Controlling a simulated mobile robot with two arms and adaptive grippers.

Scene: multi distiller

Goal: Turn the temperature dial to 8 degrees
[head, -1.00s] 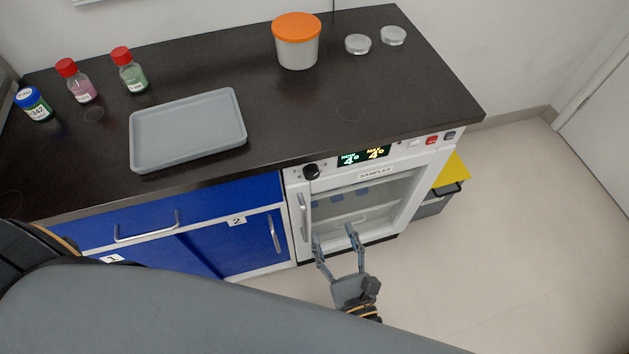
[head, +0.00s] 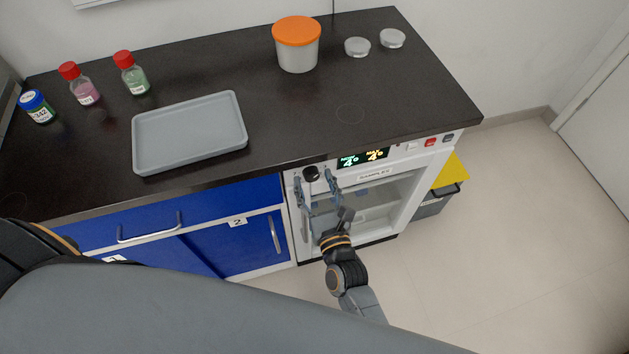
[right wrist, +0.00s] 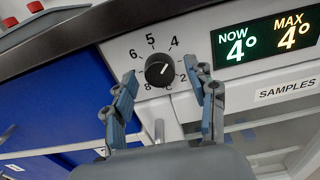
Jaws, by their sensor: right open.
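The black temperature dial (head: 311,173) is on the white front panel of the sample fridge (head: 298,218). In the right wrist view the dial (right wrist: 159,70) has numbers around it, and its white mark slants up and right, toward the 4. The display (right wrist: 264,41) reads NOW 4° and MAX 4°. My right gripper (head: 314,177) is open, with its fingertips on either side of the dial; they flank it in the right wrist view (right wrist: 162,73) too, with gaps visible. Whether the fingers reach the dial's depth is unclear. My left gripper is out of view.
The dark counter (head: 210,185) overhangs just above the panel. A grey tray (head: 190,168), an orange-lidded tub (head: 297,55) and several bottles stand on it. The fridge door handle (right wrist: 159,132) is below the dial.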

